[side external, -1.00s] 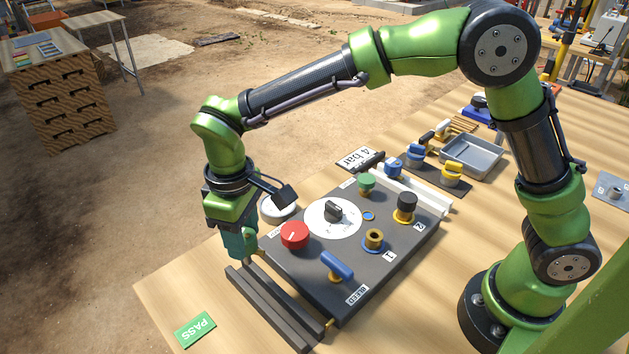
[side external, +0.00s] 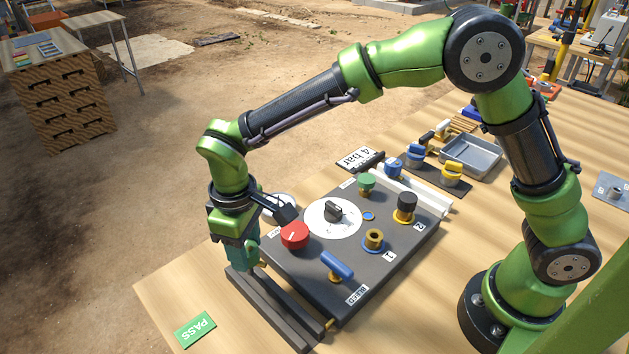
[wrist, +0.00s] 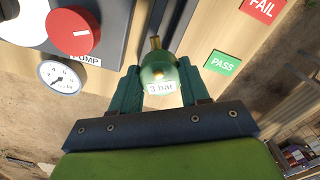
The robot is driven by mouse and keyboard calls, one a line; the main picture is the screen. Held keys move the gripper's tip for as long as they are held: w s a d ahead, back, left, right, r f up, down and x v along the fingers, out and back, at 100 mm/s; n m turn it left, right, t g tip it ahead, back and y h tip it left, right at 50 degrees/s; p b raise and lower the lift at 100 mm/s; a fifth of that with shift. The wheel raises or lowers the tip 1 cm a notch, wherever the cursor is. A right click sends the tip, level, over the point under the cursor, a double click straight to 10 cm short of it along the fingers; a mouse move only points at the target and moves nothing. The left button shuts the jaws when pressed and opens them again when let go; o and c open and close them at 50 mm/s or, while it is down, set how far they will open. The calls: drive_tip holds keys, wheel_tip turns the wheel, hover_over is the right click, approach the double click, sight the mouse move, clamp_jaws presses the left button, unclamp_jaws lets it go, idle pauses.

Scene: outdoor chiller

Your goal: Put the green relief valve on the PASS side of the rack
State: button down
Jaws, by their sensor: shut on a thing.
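The green relief valve (wrist: 158,70), with a brass stem and a white "3 bar" label, is between my fingers in the wrist view. My gripper (wrist: 160,82) is shut on it. I cannot tell whether the valve touches the rack. The green PASS sign (side external: 195,329) lies on the table left of the rack and also shows in the wrist view (wrist: 222,63). The red FAIL sign (wrist: 262,8) shows beyond it.
The grey test board (side external: 345,285) stands right beside the rack, with a red knob (side external: 295,235), a blue handle (side external: 337,266) and other fittings. A gauge (wrist: 61,77) is close to my gripper. A grey tray (side external: 472,155) is farther back. Bare table surrounds the PASS sign.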

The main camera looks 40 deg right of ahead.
idle(0.4)
drive_tip(key=shift+f, duration=1.25)
drive_tip(key=shift+f, duration=0.1)
drive_tip(key=shift+f, duration=0.75)
drive_tip(key=shift+f, duration=0.15)
unclamp_jaws()
